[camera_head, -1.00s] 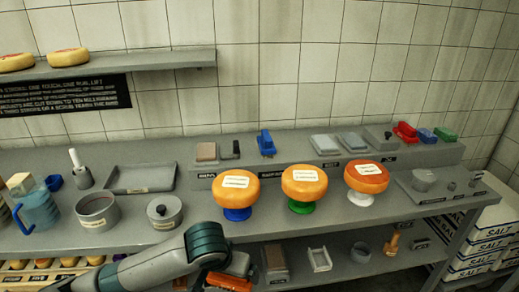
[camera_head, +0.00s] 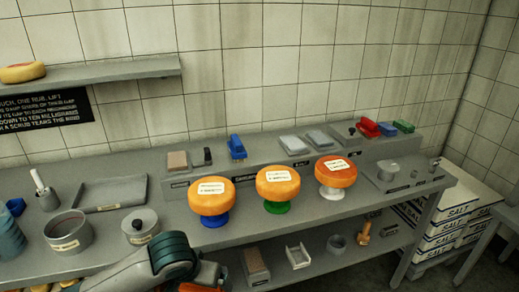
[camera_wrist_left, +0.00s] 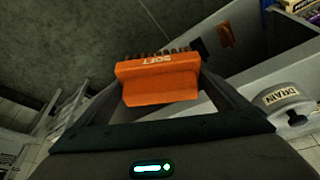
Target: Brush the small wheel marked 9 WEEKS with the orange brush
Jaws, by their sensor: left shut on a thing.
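My left gripper (camera_wrist_left: 160,72) is shut on the orange brush (camera_wrist_left: 158,88), which has "SOFT" on its body and bristles pointing away from the wrist. In the head view my left arm comes in at the bottom, and only a sliver of the brush shows at the lower edge. Three orange cheese wheels stand on the bench: one on a blue stand (camera_head: 211,195), one on a green stand (camera_head: 278,182), one on a white stand (camera_head: 336,172). Each has a white label too small to read, so I cannot tell which is 9 WEEKS. My right gripper is out of view.
Behind the wheels a raised ledge holds a blue brush (camera_head: 236,147), grey blocks and red, blue and green brushes. A grey pot (camera_head: 68,233), a lidded pot (camera_head: 140,226) and a tray (camera_head: 112,192) stand left. A lower shelf holds small tools. Salt boxes (camera_head: 445,226) are stacked right.

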